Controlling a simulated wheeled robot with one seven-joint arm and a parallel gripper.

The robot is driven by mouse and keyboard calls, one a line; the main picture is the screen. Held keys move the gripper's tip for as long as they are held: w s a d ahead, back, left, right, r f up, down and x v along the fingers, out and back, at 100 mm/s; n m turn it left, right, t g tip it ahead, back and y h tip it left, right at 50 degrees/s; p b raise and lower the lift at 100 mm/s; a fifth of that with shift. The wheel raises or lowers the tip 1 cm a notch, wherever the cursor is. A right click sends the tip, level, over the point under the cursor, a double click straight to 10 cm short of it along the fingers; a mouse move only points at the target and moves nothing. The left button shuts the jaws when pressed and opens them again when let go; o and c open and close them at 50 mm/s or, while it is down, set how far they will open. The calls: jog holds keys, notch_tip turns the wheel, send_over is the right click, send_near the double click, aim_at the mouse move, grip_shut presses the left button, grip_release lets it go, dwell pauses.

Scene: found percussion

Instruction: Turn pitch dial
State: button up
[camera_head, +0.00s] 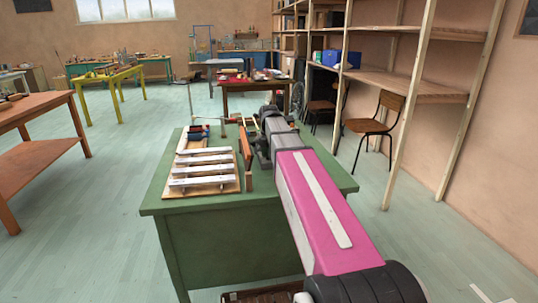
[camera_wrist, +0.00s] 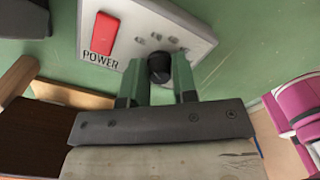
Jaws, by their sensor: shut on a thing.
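In the wrist view a black round pitch dial (camera_wrist: 159,68) sits on a pale grey control panel (camera_wrist: 200,42). Small faint markings curve above the dial. A red rocker switch (camera_wrist: 103,34) labelled POWER is on the panel left of it. My gripper (camera_wrist: 160,73) has its two green fingers on either side of the dial and is shut on it. In the head view my pink and grey arm reaches over the green table (camera_head: 235,235), and the panel and dial cannot be made out there.
A wooden board with several pale bars (camera_head: 202,169) lies on the table left of my arm. An upright brown board (camera_head: 245,147) stands between them. Wooden shelving (camera_head: 425,88) and a chair (camera_head: 375,122) are at right. An orange table (camera_head: 30,155) is at left, with clear floor between.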

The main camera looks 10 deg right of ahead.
jog(key=o, duration=0.9)
notch_tip(320, 180, up, 10)
jog(key=shift+f, duration=0.15)
jog(key=shift+r, duration=0.55)
